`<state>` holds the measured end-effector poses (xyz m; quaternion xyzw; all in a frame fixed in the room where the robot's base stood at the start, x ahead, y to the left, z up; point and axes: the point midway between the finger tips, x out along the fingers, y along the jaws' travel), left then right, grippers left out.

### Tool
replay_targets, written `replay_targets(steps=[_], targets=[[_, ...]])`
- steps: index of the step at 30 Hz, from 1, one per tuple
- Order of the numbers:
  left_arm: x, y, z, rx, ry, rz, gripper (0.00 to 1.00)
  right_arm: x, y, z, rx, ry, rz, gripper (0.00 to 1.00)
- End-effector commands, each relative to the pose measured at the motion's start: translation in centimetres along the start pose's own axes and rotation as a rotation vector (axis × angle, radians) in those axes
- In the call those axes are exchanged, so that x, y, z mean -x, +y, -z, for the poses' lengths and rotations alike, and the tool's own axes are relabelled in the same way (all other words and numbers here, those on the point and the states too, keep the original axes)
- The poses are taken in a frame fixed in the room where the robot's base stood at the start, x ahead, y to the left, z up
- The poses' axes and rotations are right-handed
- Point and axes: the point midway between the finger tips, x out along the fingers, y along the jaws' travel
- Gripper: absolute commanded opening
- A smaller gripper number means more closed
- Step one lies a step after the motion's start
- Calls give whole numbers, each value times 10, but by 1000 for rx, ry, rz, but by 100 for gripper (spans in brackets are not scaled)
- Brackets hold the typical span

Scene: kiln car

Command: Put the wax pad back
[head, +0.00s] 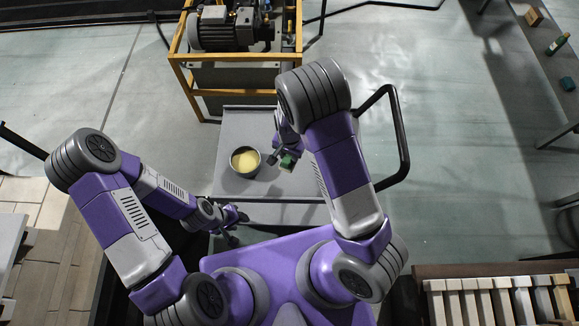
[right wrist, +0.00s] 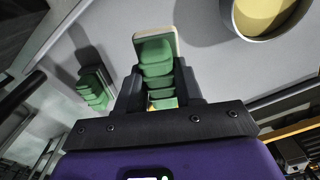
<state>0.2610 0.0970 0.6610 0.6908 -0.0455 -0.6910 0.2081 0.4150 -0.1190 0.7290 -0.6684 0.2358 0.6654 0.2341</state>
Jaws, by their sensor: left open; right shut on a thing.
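My right gripper (right wrist: 160,92) is shut on a green ribbed block with a pale face (right wrist: 155,50), which looks like the wax pad. It also shows at the fingertips in the head view (head: 288,161), over the grey cart top (head: 232,127). A dark round bowl with yellow contents (head: 245,161) stands on the cart, just left of the held pad. The bowl is partly visible at the upper right of the right wrist view (right wrist: 262,15). My left gripper (head: 238,228) is open and empty near the front edge of the cart.
A second green ribbed shape (right wrist: 93,88) shows left of my right gripper; I cannot tell what it is. A yellow frame with a motor (head: 238,27) stands behind the cart. A black handle (head: 398,130) rises at its right. Pale slats (head: 497,300) stand lower right.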

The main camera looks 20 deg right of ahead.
Motion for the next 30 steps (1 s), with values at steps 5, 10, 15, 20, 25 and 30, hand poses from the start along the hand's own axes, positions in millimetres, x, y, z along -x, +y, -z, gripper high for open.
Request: replay_targets(steps=[5, 10, 15, 20, 25, 30], targets=[[-12, -4, 1, 0, 1, 0, 43, -34, 0, 0, 3, -1, -1, 0], [-17, -6, 1, 0, 1, 0, 43, -50, 0, 0, 2, -1, -1, 0], [-24, -9, 1, 0, 1, 0, 43, -73, 0, -1, 3, -2, -1, 0], [-23, -8, 1, 0, 1, 0, 43, -72, 0, 0, 4, 0, 1, 0], [-24, -9, 1, 0, 1, 0, 43, -75, 0, 0, 4, 0, 1, 0], [-25, -9, 1, 0, 1, 0, 43, -76, 0, 0, 4, 0, 1, 53]])
